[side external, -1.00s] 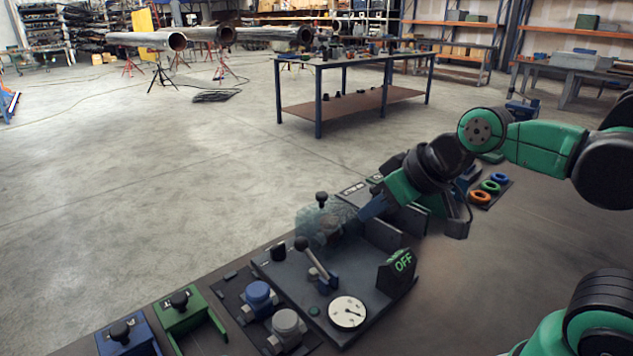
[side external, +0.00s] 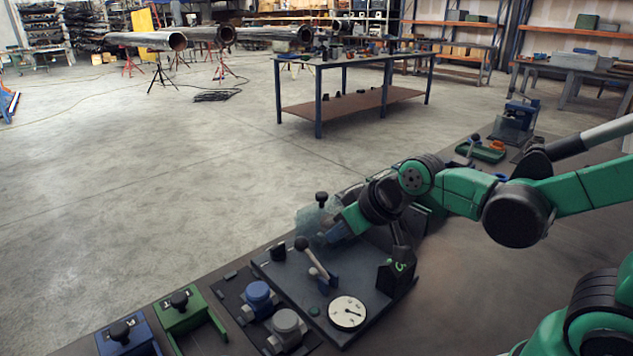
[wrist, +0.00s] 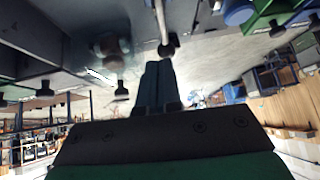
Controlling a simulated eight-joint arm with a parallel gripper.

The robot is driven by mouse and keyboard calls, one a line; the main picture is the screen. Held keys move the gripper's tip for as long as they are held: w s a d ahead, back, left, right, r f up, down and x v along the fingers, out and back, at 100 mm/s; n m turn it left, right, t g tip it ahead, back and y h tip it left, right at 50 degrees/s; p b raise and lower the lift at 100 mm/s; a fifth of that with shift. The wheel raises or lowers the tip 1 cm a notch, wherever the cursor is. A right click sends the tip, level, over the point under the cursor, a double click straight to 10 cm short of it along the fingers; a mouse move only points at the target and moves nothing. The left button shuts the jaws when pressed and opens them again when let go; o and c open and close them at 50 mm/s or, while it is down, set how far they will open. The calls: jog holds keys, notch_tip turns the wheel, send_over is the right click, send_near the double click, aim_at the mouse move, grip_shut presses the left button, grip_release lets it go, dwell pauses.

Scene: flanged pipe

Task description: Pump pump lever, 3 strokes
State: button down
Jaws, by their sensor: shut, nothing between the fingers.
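The pump lever (side external: 317,265), a light rod with a black ball knob (side external: 301,243), stands tilted to the left on a dark base plate (side external: 282,277). My gripper (side external: 335,229) is to the right of and behind the knob, beside a translucent guard. Its blue-grey fingers (wrist: 158,64) are together and empty in the wrist view. A round white dial (side external: 347,313) sits on the plate in front of the lever.
The translucent guard with a black knob (side external: 321,197) stands behind the lever. A dark sign block (side external: 397,272) stands to the right, partly covered by my arm. Blue (side external: 257,295) and grey (side external: 286,325) valve-like parts and a green fixture (side external: 183,318) lie to the left.

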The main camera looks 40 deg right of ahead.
aim_at(308, 241)
jog(key=shift+x, duration=0.85)
jog(key=shift+w+a+f, duration=0.15)
jog(key=shift+w+f, duration=0.45)
jog(key=shift+w, duration=0.25)
jog(key=shift+w+a+f, duration=0.2)
jog(key=shift+w+f, duration=0.4)
jog(key=shift+w, duration=0.2)
jog(key=w+g, duration=0.1)
jog(key=f+g, duration=0.1)
jog(key=g, duration=0.1)
jog(key=shift+w+f, duration=0.1)
jog(key=shift+w, duration=0.25)
jog(key=shift+w+f+g, duration=0.3)
jog(key=shift+f+g, duration=0.1)
jog(key=shift+g, duration=0.1)
jog(key=shift+s+d+r, duration=0.1)
jog(key=shift+s+r, duration=0.2)
jog(key=shift+r, duration=0.15)
jog(key=v, duration=1.2)
jog(key=shift+s+d+r, duration=0.15)
jog(key=shift+s+r, duration=0.15)
jog(key=shift+s, duration=0.05)
